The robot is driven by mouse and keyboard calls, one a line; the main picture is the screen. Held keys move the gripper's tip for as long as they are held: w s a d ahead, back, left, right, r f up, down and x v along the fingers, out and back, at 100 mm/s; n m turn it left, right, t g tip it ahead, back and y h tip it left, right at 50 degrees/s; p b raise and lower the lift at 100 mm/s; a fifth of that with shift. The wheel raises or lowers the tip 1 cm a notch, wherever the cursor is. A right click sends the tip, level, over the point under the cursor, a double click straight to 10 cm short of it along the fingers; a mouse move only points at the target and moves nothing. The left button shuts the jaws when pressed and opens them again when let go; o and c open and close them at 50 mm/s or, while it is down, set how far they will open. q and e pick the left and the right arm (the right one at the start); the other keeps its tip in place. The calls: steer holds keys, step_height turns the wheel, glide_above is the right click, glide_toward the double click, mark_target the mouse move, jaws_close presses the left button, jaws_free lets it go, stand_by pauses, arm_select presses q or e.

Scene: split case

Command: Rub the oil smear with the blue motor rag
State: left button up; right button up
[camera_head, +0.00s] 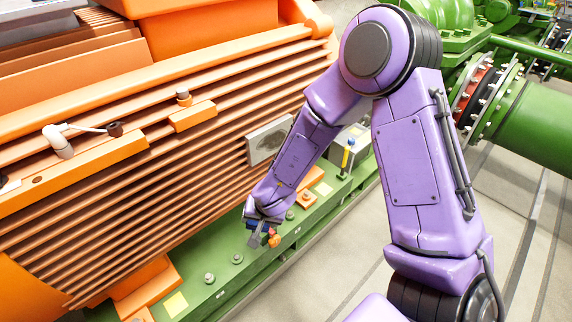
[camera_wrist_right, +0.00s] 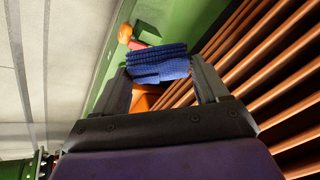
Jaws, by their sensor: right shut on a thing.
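The blue motor rag (camera_wrist_right: 158,65) is folded and sits between the two fingers of my right gripper (camera_wrist_right: 162,80). In the head view my right gripper (camera_head: 257,234) is low beside the finned orange motor, above the green base, with a bit of blue showing at it. It is shut on the rag. A dark smear, which looks like the oil smear (camera_head: 267,143), is on a grey plate (camera_head: 256,157) on the motor's side. The plate is up and to the right of the gripper, and my right forearm passes close to its right edge. My left gripper is not in view.
The orange motor (camera_head: 120,190) fills the left, with a white fitting (camera_head: 60,141) on a ledge. The green base (camera_head: 230,262) carries bolts and an orange lug. A yellow-and-blue marker-like item (camera_head: 347,155) stands right of my forearm. Green piping (camera_head: 535,125) is at right.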

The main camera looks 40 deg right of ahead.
steer(key=d+r+m+t, duration=0.1)
steer(key=r+m, duration=0.1)
steer(key=m, duration=0.1)
steer(key=d+r+m+t+y+p, duration=0.1)
steer(key=m, duration=0.3)
steer(key=d+r+m+p, duration=0.1)
steer(key=d+r+m, duration=0.1)
steer(key=m, duration=0.2)
steer(key=shift+w+r+t, duration=0.15)
steer(key=shift+r+t, duration=0.2)
steer(key=shift+t, duration=0.05)
steer(key=d+r+m+t+h+p, duration=0.25)
steer(key=r+m+t+h, duration=0.25)
steer(key=r+m, duration=0.3)
steer(key=shift+w+d+f+m+h+b, duration=0.15)
steer(key=shift+w+m, duration=0.2)
steer(key=shift+w, duration=0.6)
steer(key=shift+w+d+f+m+h+b, duration=0.15)
steer(key=shift+w+m, duration=0.25)
steer(key=shift+w, duration=0.5)
steer(key=shift+w+d+f+m, duration=0.15)
steer(key=shift+w+m, duration=0.2)
steer(key=shift+w, duration=0.6)
steer(key=shift+w, duration=0.95)
